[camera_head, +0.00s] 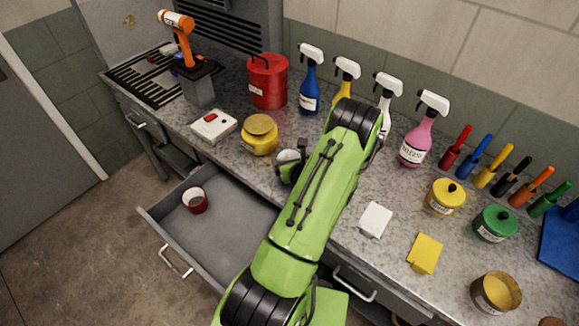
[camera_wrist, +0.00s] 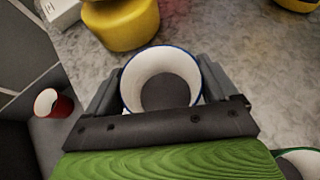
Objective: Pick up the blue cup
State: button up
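The blue cup (camera_wrist: 162,62) shows in the wrist view from above, with a white inside, a dark bottom and a blue rim. In the head view only a small pale part of the cup (camera_head: 289,156) shows beside my arm. My gripper (camera_wrist: 160,90) has one finger on each side of the cup, close against its wall. I cannot tell whether the fingers press on it. In the head view my gripper (camera_head: 292,165) is over the counter, behind the open drawer. Whether the cup stands on the counter is hidden.
A yellow container (camera_head: 259,135) stands just left of the cup. A red cup (camera_head: 195,200) sits in the open drawer (camera_head: 225,240). Part of a green-rimmed cup (camera_wrist: 302,162) shows at the wrist view's lower right. Spray bottles (camera_head: 309,85) stand behind my arm.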

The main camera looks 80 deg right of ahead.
jog(key=shift+c, duration=1.2)
jog(key=shift+r, duration=0.1)
